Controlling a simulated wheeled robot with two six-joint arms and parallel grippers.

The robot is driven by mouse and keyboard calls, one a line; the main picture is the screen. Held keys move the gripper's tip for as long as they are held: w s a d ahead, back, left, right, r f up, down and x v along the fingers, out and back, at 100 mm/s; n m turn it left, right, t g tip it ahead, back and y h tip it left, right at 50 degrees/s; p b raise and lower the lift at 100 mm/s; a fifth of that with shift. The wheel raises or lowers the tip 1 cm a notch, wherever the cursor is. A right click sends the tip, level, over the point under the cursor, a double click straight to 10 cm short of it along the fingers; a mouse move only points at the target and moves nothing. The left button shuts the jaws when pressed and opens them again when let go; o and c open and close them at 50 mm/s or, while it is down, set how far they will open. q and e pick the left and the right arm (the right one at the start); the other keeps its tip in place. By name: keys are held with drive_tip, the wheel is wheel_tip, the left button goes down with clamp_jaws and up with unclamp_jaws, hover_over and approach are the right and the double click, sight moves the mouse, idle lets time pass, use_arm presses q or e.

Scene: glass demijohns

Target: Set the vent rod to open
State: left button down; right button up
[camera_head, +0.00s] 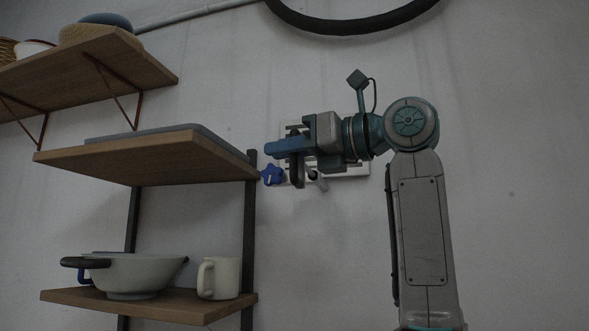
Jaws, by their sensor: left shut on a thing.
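My left gripper (290,150) is in front of the wall, just right of the shelf unit's upright, with its blue fingers pointing left. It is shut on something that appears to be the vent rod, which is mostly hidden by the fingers. A pale plate (350,171) is on the wall behind the gripper, partly covered by it. A blue star-shaped knob (272,175) shows just below the fingertips. A small dark rounded part (314,176) sits below the gripper in front of the plate. The rod's setting cannot be read. My right gripper is not in view.
The shelf unit's upper board (150,160) ends close to the gripper's left and bears a grey flat tray (170,132). Its lower board holds a pale bowl (133,275) and a mug (219,278). A black hose (350,25) curves above. The wall at right is bare.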

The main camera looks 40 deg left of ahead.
use_arm(q)
drive_tip(key=shift+s+d+f, duration=0.15)
drive_tip(key=shift+s, duration=0.15)
drive_tip(key=c, duration=1.7)
unclamp_jaws()
drive_tip(key=shift+s, duration=0.35)
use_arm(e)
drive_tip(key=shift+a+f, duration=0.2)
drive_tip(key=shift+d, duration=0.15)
use_arm(q)
drive_tip(key=shift+d, duration=0.1)
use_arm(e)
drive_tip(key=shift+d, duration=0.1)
